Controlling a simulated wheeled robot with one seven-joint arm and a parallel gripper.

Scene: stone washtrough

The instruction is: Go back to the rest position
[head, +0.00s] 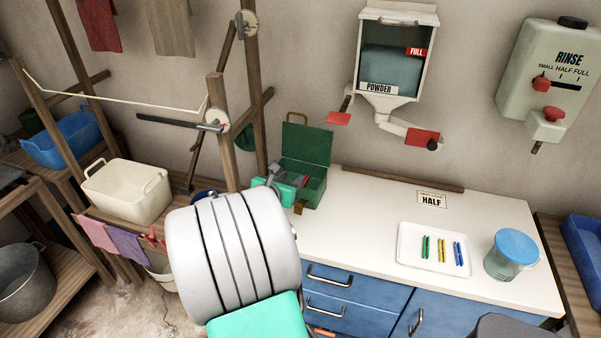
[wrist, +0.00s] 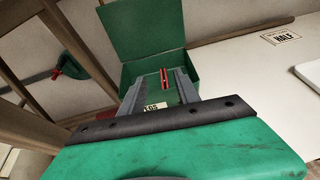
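My gripper (wrist: 160,80) is at the open green box (wrist: 193,70) on the left end of the counter. Its two grey fingers stand apart with a gap between them. A narrow red peg (wrist: 164,78) shows in that gap, apparently inside the box and not gripped. In the head view my gripper (head: 290,182) is partly hidden behind my own arm, at the front of the green box (head: 316,150), whose lid stands raised.
On the white counter (head: 370,210) are a white tray (head: 405,255) with green, yellow and blue pegs, and a lidded jar (head: 508,258). A powder dispenser (head: 392,65) and rinse unit (head: 545,80) hang above. A wooden rack and cream tub (head: 125,195) stand left.

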